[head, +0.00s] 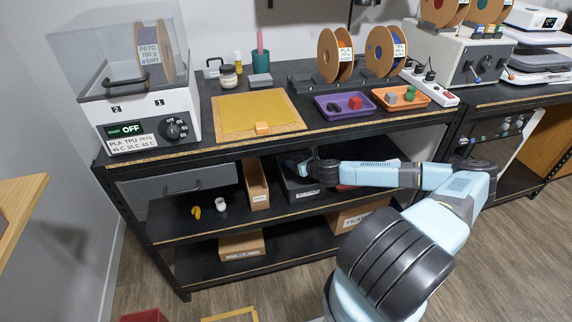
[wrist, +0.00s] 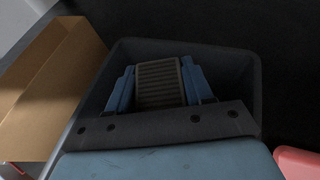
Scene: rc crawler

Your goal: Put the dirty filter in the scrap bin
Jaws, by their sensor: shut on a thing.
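My gripper (wrist: 157,82) is shut on a ribbed grey-brown block, which looks like the dirty filter (wrist: 159,92), with a blue finger on either side of it. In the wrist view the filter lies within the outline of a dark grey open bin (wrist: 252,80). I cannot tell whether it touches the bin's floor. In the head view my gripper (head: 300,166) is at the same dark bin (head: 301,194) on the middle shelf, and the filter is hidden there. The bin's front label is too small to read, so I cannot tell whether it is the scrap bin.
A cardboard box (head: 256,186) stands just left of the dark bin. A red object (head: 346,187) is at its right, partly behind my arm. The worktop (head: 220,142) is close above. A yellow item (head: 196,212) and a white cup (head: 220,204) sit further left. A red container (head: 145,316) is on the floor.

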